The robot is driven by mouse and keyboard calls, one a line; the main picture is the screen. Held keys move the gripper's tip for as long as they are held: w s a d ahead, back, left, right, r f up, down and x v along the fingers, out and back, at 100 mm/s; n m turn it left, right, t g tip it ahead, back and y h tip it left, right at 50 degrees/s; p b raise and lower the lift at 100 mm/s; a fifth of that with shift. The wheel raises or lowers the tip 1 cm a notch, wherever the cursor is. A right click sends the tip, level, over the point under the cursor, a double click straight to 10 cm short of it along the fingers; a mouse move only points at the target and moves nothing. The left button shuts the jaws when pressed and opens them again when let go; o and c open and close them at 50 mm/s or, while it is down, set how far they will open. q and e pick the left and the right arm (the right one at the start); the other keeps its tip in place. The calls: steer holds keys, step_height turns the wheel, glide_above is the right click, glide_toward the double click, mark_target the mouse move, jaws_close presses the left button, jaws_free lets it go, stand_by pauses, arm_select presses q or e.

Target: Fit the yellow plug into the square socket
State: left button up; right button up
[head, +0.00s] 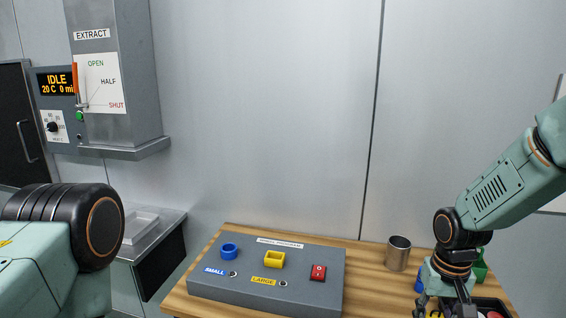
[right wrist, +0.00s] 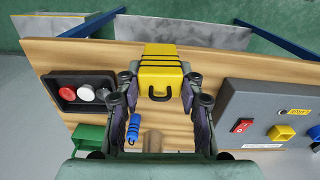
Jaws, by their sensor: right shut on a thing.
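The yellow plug (right wrist: 162,72) has dark bands and a black handle. In the right wrist view it sits between the fingers of my right gripper (right wrist: 158,92), which is shut on it. In the head view my right gripper (head: 446,307) is at the bottom edge, over the table's right part, with the plug mostly cut off. The yellow square socket (head: 274,259) stands on the grey box, well to the left of the gripper; it also shows in the right wrist view (right wrist: 285,132). It appears empty. My left gripper is out of view.
The grey box (head: 215,284) also carries a blue round socket (head: 230,250) and a red switch (head: 318,272). A metal cup (head: 398,254) and a green bin (right wrist: 90,138) stand nearby. A blue plug (right wrist: 133,127) and a black tray (right wrist: 66,78) show in the right wrist view.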

steer(key=s+a+f+n+b, duration=0.2)
steer(key=s+a+f+b, duration=0.4)
steer(key=a+f+b, duration=0.5)
steer(key=f+b, duration=0.1)
steer(key=b, duration=0.7)
steer(key=shift+s+a+f, duration=0.15)
steer(key=shift+s+f, duration=0.05)
steer(key=shift+f, duration=0.05)
steer(key=shift+a+r, duration=0.1)
